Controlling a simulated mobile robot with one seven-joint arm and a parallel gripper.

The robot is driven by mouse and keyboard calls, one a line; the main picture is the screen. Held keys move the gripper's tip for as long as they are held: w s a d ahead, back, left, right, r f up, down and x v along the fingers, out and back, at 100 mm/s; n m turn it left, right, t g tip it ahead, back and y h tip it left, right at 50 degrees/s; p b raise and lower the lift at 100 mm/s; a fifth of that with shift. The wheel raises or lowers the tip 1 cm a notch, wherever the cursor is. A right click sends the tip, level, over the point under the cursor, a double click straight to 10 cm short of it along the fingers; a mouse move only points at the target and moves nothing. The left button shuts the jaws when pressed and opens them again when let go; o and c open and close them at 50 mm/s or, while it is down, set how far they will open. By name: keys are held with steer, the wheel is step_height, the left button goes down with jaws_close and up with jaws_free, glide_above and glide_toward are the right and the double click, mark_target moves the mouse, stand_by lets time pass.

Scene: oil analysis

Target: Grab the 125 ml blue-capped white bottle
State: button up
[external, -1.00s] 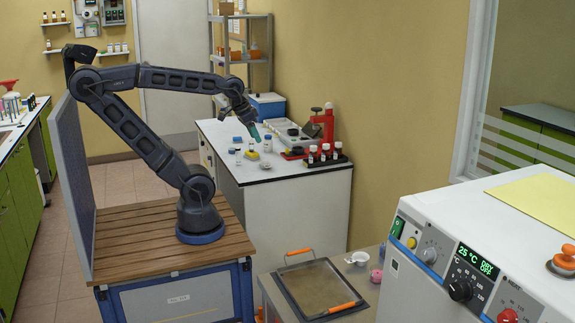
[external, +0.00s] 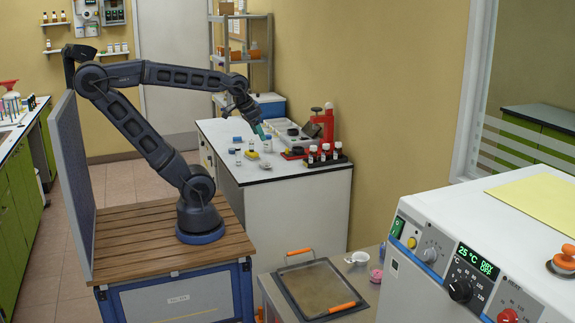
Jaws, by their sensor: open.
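Small white bottles stand on the white lab bench (external: 284,177), some with blue caps. One blue-capped bottle (external: 238,157) is near the bench's left front edge. Another (external: 237,142) stands behind it, and a third (external: 267,146) stands just below my gripper in the picture. They are too small for me to read a size or tell which is the 125 ml one. My gripper (external: 261,132), with teal fingers, is open and points down above the bench. I see nothing held in it. I cannot tell its exact height over the bottles.
A yellow object (external: 252,155) and a small pale dish (external: 265,165) lie in front of my gripper. A red-and-black device (external: 324,125) and a blue box (external: 270,105) stand behind.

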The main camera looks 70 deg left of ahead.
steer(key=w+a+n+y, duration=0.1)
steer(key=w+a, duration=1.6)
steer(key=w, duration=0.5)
steer(key=n+t+y, duration=0.1)
steer(key=n+t, duration=0.1)
steer(key=n, duration=0.2)
glide_above(269, 140)
steer(key=s, duration=0.4)
step_height(269, 140, down, 20)
steer(key=shift+m+g, duration=0.3)
steer(key=x, duration=1)
steer(key=shift+w+a+f, duration=0.15)
steer(key=shift+a+f, duration=0.05)
steer(key=shift+a, duration=0.15)
steer(key=c, duration=1)
